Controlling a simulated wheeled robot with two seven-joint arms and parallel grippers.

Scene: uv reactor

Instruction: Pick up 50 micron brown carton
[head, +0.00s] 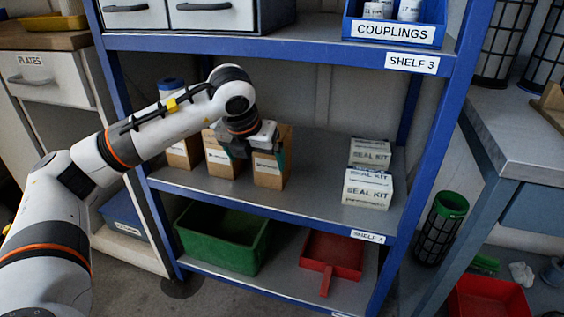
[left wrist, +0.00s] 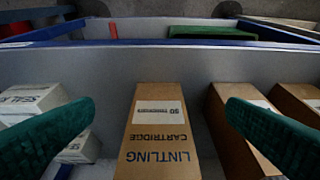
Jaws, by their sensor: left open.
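Three brown cartons stand in a row on the middle shelf (head: 320,185): a left one (head: 183,153), a middle one (head: 220,158) and a right one (head: 270,177). The left wrist view shows the right carton (left wrist: 158,135) centred, with a white label that seems to start with "50" and the words "LINTLING CARTRIDGE". My left gripper (head: 255,150) is open at the top of that carton. In the left wrist view its green fingers (left wrist: 160,110) are spread to either side of the carton, with gaps. The right finger overlaps the neighbouring carton (left wrist: 225,135). My right gripper is out of view.
White seal kit boxes (head: 368,190) stand right of the cartons on the same shelf, with bare shelf between. The shelf above, with a blue couplings bin (head: 395,30), limits height. A green bin (head: 225,240) and red tray (head: 330,255) lie below.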

